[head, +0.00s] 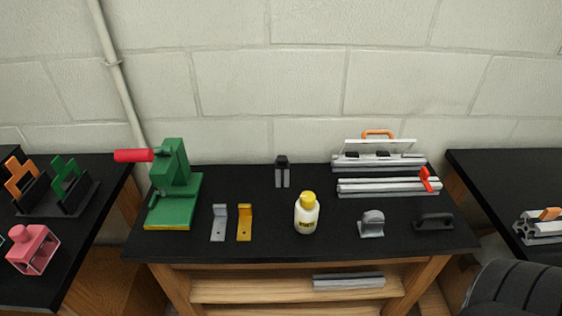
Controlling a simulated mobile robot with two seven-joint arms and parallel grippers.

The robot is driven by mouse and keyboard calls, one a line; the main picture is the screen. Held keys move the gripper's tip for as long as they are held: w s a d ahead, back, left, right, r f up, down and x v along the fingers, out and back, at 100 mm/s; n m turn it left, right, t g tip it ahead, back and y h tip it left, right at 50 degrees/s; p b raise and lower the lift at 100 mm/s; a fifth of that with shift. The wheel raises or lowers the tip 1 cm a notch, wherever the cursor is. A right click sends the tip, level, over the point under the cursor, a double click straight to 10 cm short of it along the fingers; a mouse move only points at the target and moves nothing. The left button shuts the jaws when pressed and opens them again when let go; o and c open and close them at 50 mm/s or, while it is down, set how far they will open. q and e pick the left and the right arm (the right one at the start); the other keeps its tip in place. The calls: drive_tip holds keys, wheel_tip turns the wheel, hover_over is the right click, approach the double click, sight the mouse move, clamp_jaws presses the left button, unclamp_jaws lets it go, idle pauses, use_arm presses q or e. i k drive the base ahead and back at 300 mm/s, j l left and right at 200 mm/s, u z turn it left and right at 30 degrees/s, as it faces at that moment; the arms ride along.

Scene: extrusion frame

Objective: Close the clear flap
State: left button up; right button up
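The clear flap (374,147) is a see-through panel with an orange handle (378,133) along its top edge. It stands raised on a grey extrusion frame (350,164) at the back right of the middle table, close to the wall. Small dark parts show at the panel's lower edge. How far it is tilted is hard to tell. Neither of my grippers is in view.
A grey extrusion (380,189) with a red lever (428,180) lies just in front of the frame. A white bottle (306,216), grey bracket (371,226) and black handle (434,221) stand nearer the front. A green press (172,190) stands left.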

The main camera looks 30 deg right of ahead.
sight(392, 139)
drive_tip(key=z, duration=1.85)
